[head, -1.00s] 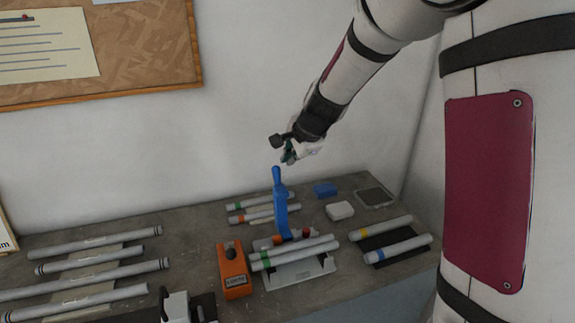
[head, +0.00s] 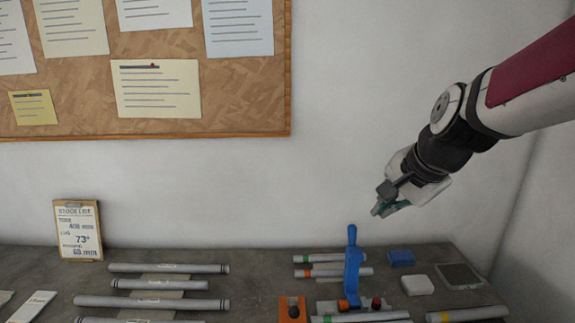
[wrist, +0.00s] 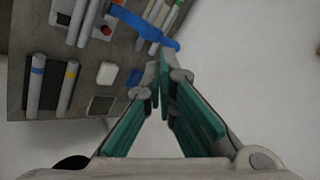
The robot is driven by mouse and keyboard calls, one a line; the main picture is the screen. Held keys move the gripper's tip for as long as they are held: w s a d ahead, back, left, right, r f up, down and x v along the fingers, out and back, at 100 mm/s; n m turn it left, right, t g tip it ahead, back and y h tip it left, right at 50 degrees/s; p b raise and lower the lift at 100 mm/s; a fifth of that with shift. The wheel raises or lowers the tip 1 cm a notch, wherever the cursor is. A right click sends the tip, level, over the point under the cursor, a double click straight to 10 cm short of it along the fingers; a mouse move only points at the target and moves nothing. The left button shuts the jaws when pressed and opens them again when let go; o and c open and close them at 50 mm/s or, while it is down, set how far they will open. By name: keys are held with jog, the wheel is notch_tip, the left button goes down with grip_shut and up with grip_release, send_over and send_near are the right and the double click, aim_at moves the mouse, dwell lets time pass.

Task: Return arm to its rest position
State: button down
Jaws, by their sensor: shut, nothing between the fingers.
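My gripper (head: 384,209) is at the right in the head view, raised above the back of the workbench with the wall behind it. In the wrist view its green-padded fingers (wrist: 160,80) come together at the tips, with nothing between them. My arm reaches in from the upper right. A blue upright lever (head: 352,268) stands on the bench below and left of the gripper, apart from it. The lever also shows in the wrist view (wrist: 145,25).
Grey tubes (head: 155,302) lie at the left of the bench and more lie near the lever. A blue block (head: 401,258), a white block (head: 417,285) and a dark-topped tray (head: 459,276) sit at the right. A clipboard (head: 78,231) leans on the wall.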

jog(key=s+a+f+n+g+h+b, duration=0.1)
jog(key=s+n, duration=1)
jog(key=s, duration=1)
jog(key=shift+a+n, duration=0.15)
jog(key=shift+n, duration=0.25)
